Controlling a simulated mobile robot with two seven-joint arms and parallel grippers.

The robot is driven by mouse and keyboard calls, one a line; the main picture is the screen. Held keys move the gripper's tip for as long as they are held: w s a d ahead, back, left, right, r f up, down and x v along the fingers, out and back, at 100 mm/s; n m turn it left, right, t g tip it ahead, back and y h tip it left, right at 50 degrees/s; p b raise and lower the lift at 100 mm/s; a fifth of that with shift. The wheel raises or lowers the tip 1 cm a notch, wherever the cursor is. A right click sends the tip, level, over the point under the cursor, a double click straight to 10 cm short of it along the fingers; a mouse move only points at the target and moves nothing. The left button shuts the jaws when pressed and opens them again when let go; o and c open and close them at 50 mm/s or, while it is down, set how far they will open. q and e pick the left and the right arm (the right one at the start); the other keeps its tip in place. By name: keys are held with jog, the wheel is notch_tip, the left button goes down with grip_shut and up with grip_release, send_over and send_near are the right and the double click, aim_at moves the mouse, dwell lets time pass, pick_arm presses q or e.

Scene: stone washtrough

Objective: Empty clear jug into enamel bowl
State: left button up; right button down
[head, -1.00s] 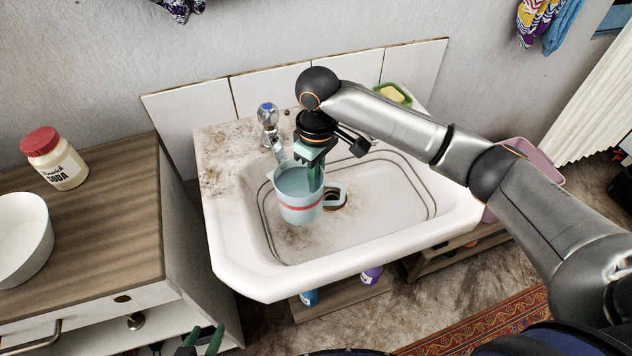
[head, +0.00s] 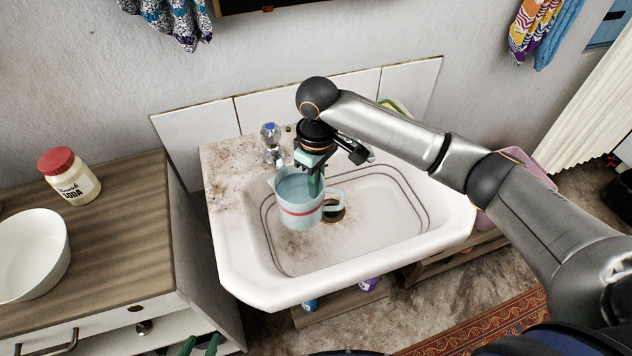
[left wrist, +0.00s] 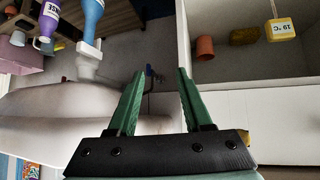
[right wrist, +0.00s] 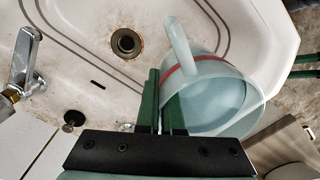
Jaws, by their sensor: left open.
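The clear jug (head: 298,211), pale blue with a red band, is upright over the left part of the sink basin, with bluish liquid showing inside. My right gripper (head: 312,185) is shut on its wall, one finger inside the rim and one outside. The right wrist view shows this jug (right wrist: 215,98) beside my right fingers (right wrist: 162,85). Any gap under the jug is hard to judge. The white enamel bowl (head: 32,258) stands on the wooden counter at the left. My left gripper (head: 200,345) is low in front of the cabinet, open and empty; its fingers show in the left wrist view (left wrist: 160,75).
The soda jar (head: 70,176) with a red lid stands behind the bowl on the counter (head: 125,225). The sink (head: 262,290) has a raised rim and a tap (head: 271,143) at the back. A gap separates counter and sink. Bottles (left wrist: 90,18) stand under the sink.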

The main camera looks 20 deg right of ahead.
jog(key=shift+r+p, duration=2.8)
jog(key=shift+p, duration=0.6)
